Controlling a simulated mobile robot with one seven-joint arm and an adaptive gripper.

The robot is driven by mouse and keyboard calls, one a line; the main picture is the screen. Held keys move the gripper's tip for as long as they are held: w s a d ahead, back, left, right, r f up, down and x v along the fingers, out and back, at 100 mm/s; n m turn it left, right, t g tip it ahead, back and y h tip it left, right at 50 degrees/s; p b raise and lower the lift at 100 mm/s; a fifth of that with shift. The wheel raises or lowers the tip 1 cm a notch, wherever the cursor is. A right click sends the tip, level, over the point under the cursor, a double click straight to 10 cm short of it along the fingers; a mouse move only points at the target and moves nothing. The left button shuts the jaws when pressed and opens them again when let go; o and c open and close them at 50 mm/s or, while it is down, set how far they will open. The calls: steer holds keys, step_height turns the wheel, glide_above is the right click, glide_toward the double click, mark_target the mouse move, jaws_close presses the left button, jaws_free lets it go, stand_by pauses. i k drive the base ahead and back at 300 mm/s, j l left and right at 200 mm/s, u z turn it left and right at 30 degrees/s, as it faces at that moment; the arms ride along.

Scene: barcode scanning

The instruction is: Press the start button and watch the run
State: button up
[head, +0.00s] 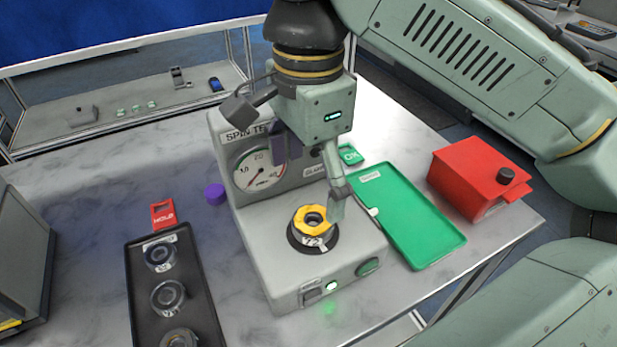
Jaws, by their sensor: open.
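A grey spin tester (255,235) stands on the table, with a dial gauge (259,168) on its upright back. A part with a yellow ring (312,218) and a "72" tag sits on the round black seat of its deck. My gripper (290,160) is open and empty above the tester. One finger points down close to the right of the yellow-ringed part; I cannot tell if they touch. My gripper hides part of the tester's back.
A black tray (140,290) with several ring parts and a red "HOLD" tag (163,215) lies left. A green tray (440,247) with an "OK" tag and a red box (480,175) are right. A purple cap (214,193) sits beside the tester. A dark box edges the far left.

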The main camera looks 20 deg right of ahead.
mark_target(369, 269)
steer(key=k, duration=1)
